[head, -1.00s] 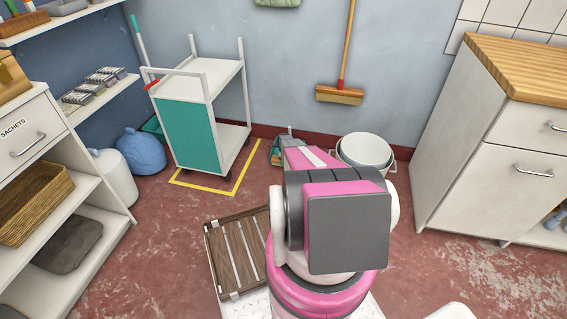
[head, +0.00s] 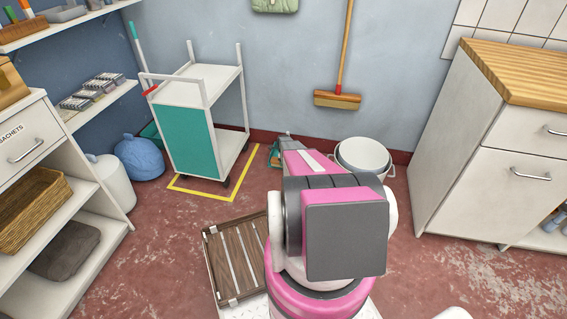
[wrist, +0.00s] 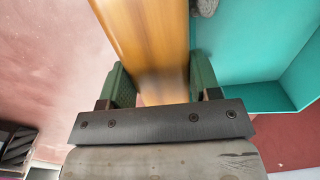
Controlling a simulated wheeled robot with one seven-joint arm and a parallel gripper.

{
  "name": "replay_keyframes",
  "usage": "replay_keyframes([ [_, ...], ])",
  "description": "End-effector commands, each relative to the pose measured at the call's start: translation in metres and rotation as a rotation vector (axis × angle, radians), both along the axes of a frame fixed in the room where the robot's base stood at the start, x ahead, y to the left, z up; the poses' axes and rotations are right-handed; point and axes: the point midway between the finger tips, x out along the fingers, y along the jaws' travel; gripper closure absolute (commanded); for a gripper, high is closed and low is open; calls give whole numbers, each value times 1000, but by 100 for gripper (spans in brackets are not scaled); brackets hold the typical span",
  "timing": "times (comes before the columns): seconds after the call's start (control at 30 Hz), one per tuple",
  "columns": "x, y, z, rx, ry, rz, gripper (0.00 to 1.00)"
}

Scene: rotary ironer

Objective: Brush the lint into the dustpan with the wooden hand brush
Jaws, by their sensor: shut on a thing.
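In the wrist view my gripper (wrist: 162,82) is shut on a smooth wooden handle (wrist: 150,30), which I take to be the hand brush; its bristles are out of view. A teal dustpan (wrist: 245,45) lies to the right of the handle, with a raised wall. A small grey lump (wrist: 205,6), probably lint, shows at the top edge beside the handle, partly cut off. In the head view a bit of teal (head: 275,155), likely the dustpan, shows on the floor beyond my arm, which hides my gripper and the brush.
White buckets (head: 362,157) stand just right of the work spot. A trolley (head: 205,120) stands left within yellow floor tape (head: 205,193). A slatted wooden crate (head: 237,258) lies near my base. A broom (head: 338,99) hangs on the wall. Open floor lies to the right.

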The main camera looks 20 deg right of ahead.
Motion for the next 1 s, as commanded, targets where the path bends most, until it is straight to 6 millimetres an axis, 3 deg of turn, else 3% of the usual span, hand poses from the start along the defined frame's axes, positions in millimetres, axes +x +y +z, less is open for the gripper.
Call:
replay_keyframes([
  [0.7,26,-19,0,0,0,0,62],
  [1.0,27,-20,1,0,0,0,62],
])
